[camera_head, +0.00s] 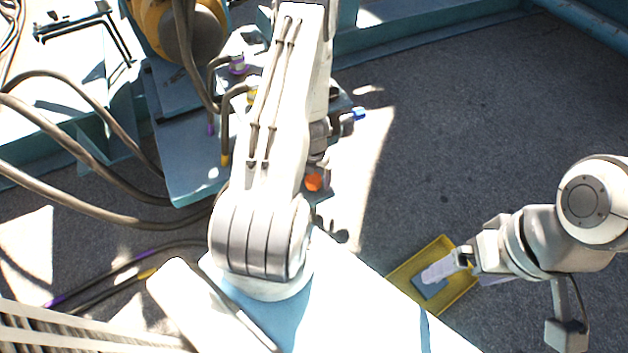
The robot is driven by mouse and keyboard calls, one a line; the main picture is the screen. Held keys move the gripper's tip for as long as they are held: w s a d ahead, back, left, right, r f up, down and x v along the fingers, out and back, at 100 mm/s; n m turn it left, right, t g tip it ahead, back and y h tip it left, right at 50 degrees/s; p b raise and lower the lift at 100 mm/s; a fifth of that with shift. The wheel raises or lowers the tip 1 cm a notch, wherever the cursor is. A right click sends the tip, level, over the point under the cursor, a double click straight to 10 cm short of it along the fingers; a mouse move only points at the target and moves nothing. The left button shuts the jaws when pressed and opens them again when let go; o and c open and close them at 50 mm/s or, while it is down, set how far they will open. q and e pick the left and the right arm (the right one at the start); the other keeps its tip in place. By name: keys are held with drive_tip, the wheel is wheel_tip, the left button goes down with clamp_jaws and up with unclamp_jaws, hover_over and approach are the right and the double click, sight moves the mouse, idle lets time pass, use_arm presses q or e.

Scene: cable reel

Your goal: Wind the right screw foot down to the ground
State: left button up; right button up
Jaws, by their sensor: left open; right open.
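I cannot make out the right screw foot for certain in the head view. My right gripper (446,267) is at the lower right, above a shallow yellow tray (463,294) on the ground. It is open, and its pale jaw shows in front of a blue-grey block (427,291) in the tray. I cannot tell whether it touches the block. My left arm reaches up the middle of the view; its gripper cannot be made out and seems hidden behind the arm.
A blue steel frame (180,165) with hoses and coloured fittings stands left of centre. An orange cap (314,182) and a blue fitting (354,114) show beside my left arm. Thick hoses (75,205) cross the left. Dark ground (470,120) at upper right is clear.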

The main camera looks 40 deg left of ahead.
use_arm(q)
drive_tip(key=c, duration=1.4)
drive_tip(key=shift+o, duration=0.2)
drive_tip(key=shift+m, duration=0.3)
drive_tip(key=m, duration=1.1)
drive_tip(key=shift+m, duration=0.4)
drive_tip(key=m, duration=0.6)
drive_tip(key=shift+s, duration=0.1)
drive_tip(key=m, duration=0.6)
